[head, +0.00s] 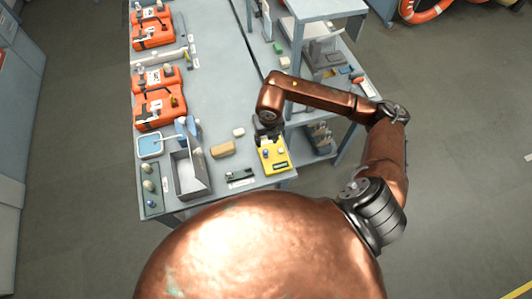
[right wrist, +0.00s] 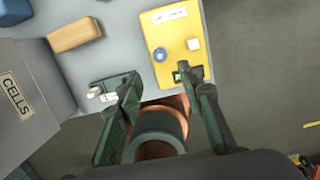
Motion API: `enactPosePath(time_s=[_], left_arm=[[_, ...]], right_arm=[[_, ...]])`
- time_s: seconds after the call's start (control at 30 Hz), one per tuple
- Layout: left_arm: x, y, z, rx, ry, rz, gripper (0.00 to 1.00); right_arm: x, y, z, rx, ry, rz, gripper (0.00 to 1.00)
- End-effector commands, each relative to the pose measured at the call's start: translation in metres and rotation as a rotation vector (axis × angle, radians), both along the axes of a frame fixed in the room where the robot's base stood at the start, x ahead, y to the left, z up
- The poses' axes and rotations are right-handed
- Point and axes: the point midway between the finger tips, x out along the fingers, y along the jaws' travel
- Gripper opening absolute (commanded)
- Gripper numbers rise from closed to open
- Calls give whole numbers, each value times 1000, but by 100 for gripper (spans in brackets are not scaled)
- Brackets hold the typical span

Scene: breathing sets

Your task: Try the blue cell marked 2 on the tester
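The yellow tester (head: 273,154) stands at the near right corner of the table and also shows in the right wrist view (right wrist: 180,25). A round blue piece (right wrist: 160,55) is on its left part; I cannot tell whether it is the blue cell or a knob, and no 2 is readable. A small whitish round piece (right wrist: 193,44) is to its right. My right gripper (right wrist: 162,85) is open, its fingers well apart with nothing held between them, above the tester's near edge. In the head view the right wrist covers the tester's far end. My left gripper is out of view.
A grey bin (head: 186,176) labelled CELLS stands to the left, with a tan block (head: 222,149) between it and the tester. A small dark holder (head: 240,177) with white pieces lies near the front edge. Orange cases (head: 160,108) line the table's left side.

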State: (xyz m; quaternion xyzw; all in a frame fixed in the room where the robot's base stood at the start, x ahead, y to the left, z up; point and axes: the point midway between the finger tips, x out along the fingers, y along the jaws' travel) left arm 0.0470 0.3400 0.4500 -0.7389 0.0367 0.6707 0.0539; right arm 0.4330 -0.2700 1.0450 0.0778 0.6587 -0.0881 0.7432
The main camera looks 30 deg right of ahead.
Motion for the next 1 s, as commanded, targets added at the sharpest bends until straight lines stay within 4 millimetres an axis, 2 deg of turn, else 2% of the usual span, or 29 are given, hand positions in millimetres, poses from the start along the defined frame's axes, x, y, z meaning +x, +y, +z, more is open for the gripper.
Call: enactPosePath(time_s=[0.07, 0.5, 1.0], left_arm=[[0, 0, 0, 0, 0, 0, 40], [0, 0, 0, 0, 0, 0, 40], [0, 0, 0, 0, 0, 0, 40]], right_arm=[[0, 0, 0, 0, 0, 0, 29], [0, 0, 0, 0, 0, 0, 0], [0, 0, 0, 0, 0, 0, 0]])
